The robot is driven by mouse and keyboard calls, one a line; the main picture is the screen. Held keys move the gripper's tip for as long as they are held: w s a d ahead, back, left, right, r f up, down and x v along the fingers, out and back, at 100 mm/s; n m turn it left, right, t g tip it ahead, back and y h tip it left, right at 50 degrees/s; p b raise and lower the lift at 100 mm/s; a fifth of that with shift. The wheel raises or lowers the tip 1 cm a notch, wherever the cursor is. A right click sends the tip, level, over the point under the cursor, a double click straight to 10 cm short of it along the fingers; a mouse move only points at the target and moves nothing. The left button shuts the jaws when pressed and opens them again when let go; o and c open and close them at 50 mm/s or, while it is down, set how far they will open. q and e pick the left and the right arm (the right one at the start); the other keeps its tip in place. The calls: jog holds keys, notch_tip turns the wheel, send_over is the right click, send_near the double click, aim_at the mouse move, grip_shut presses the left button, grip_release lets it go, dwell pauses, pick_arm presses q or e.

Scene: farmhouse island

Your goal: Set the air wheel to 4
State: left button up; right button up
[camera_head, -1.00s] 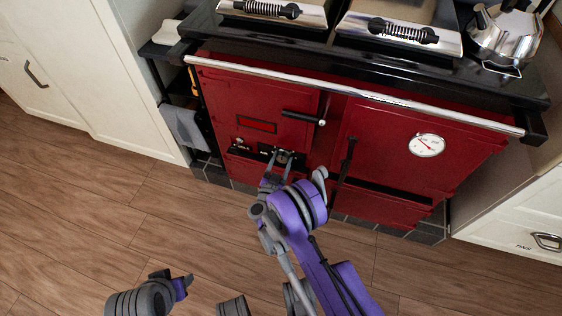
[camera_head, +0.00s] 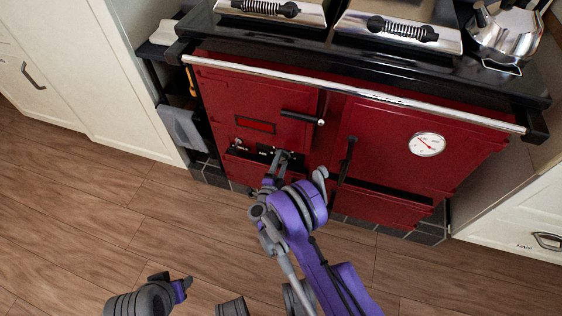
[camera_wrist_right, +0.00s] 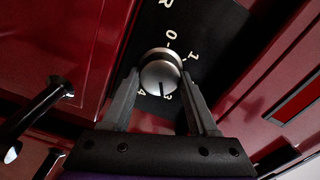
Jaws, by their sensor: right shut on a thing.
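The air wheel (camera_wrist_right: 161,75) is a round silver knob on a black plate with white numerals. A dark mark on its face points down, between the 3 and the 4 and closer to the 3. My right gripper (camera_wrist_right: 160,92) is shut on the air wheel, one finger on each side. In the head view my right gripper (camera_head: 284,160) is at the black control strip low on the red stove (camera_head: 385,130), and it hides the knob there. My left gripper (camera_head: 186,284) is low at the left, away from the stove; its jaws are unclear.
A black door handle (camera_head: 303,116) is just above the strip, and another dark upright handle (camera_head: 347,158) is to the right. A chrome rail (camera_head: 350,93) runs across the stove front. A kettle (camera_head: 505,35) stands on top. The wooden floor in front is clear.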

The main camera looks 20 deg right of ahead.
jog(key=m, duration=0.4)
jog(key=shift+m, duration=0.3)
jog(key=shift+f+m, duration=0.15)
jog(key=shift+m, duration=1.75)
jog(key=o, duration=1.4)
jog(key=shift+c, duration=0.2)
jog(key=shift+s, duration=0.1)
